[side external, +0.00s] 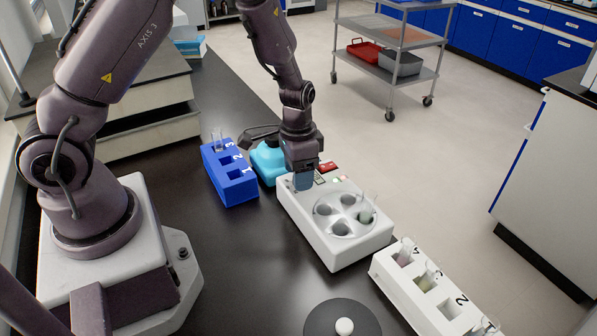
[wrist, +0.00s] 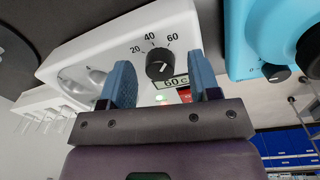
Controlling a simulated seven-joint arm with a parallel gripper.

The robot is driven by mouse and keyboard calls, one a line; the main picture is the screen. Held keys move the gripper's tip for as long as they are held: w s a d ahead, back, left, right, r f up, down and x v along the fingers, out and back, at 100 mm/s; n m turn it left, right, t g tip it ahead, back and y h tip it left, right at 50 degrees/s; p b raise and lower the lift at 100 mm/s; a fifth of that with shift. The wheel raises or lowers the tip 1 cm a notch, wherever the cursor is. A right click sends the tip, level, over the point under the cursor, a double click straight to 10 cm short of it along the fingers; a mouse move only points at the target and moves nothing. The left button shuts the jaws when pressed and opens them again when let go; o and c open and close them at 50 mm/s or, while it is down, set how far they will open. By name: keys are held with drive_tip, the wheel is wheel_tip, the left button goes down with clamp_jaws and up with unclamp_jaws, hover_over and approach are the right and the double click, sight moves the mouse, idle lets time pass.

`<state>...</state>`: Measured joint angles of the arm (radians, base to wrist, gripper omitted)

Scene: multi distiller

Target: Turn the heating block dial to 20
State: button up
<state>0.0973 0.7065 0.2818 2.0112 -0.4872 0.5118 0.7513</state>
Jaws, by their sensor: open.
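The heating block (side external: 345,252) is a white box with round wells on top, in the middle of the side view. In the wrist view its black dial (wrist: 160,66) shows under the labels 20, 40 and 60. A small display (wrist: 172,83) below the dial reads about 60 c. The dial's pointer is too small to read surely. My gripper (wrist: 159,72) is open, with one blue finger on each side of the dial and visible gaps between. In the side view my gripper (side external: 303,181) is low over the block's back-left end and hides the dial.
A blue numbered rack (side external: 230,184) and a cyan device (side external: 268,162) stand close on the left of the block. A white tube rack (side external: 421,290) is at the front right.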

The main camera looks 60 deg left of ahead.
drive_tip(key=shift+f, duration=0.2)
drive_tip(key=c, duration=0.9)
